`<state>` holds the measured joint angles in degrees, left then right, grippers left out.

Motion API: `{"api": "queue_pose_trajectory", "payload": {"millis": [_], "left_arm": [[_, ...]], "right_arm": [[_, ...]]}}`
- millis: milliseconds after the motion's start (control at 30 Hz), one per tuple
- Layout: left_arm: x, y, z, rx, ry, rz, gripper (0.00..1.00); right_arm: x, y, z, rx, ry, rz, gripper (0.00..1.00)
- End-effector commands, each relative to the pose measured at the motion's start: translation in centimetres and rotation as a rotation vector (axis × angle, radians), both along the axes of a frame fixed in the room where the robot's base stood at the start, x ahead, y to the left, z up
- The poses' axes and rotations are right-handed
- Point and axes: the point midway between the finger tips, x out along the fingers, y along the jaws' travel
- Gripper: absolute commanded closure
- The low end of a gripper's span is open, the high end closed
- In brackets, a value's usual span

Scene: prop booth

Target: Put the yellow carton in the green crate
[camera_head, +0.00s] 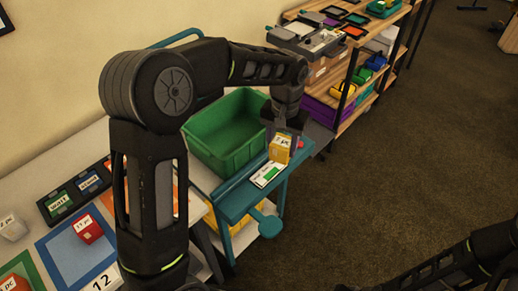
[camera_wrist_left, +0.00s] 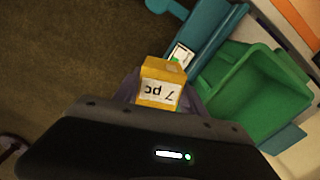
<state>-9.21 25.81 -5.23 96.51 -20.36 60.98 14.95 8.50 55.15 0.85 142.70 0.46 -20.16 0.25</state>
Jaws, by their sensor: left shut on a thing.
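The yellow carton (camera_head: 281,149) is a small box with a white label; in the left wrist view the carton (camera_wrist_left: 160,83) reads "7 pc". My left gripper (camera_head: 284,136) is shut on it, pointing down, with the carton showing below the jaws. The green crate (camera_head: 193,143) stands on a teal cart to the left of the carton in the head view. In the left wrist view the crate (camera_wrist_left: 240,112) is to the right of the carton. The carton is outside the crate, near its right rim. Only part of my right arm shows at the lower right; its gripper is out of view.
The teal cart (camera_head: 236,205) has a white card with a green mark (camera_head: 268,175) on its front edge. A table with coloured mats (camera_head: 70,250) and small boxes is at the left. A wooden shelf (camera_head: 357,112) with bins stands behind. The floor at the right is clear.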

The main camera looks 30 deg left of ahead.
Motion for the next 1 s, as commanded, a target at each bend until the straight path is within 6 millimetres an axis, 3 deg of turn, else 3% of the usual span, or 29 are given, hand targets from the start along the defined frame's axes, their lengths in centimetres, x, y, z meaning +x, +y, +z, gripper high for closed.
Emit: {"api": "queue_pose_trajectory", "payload": {"millis": [100, 567, 767, 1000], "left_arm": [[0.0, 0.0, -1.1, 0.0, 0.0, 0.0, 0.95], [0.0, 0.1, -1.0, -0.001, -0.001, -0.002, 0.95], [-1.2, 2.4, 0.1, -0.013, -0.003, -0.038, 0.95], [-4.1, 6.6, 2.5, -0.024, -0.004, -0.127, 0.95]], "right_arm": [[0.1, 0.1, -0.9, 0.003, -0.003, 0.001, 0.64], [0.1, 0.1, -1.0, 0.003, -0.004, 0.001, 0.64], [0.1, 0.1, -1.7, 0.004, -0.006, 0.001, 0.64], [0.3, 0.2, -2.7, 0.007, -0.011, 0.002, 0.64]]}}
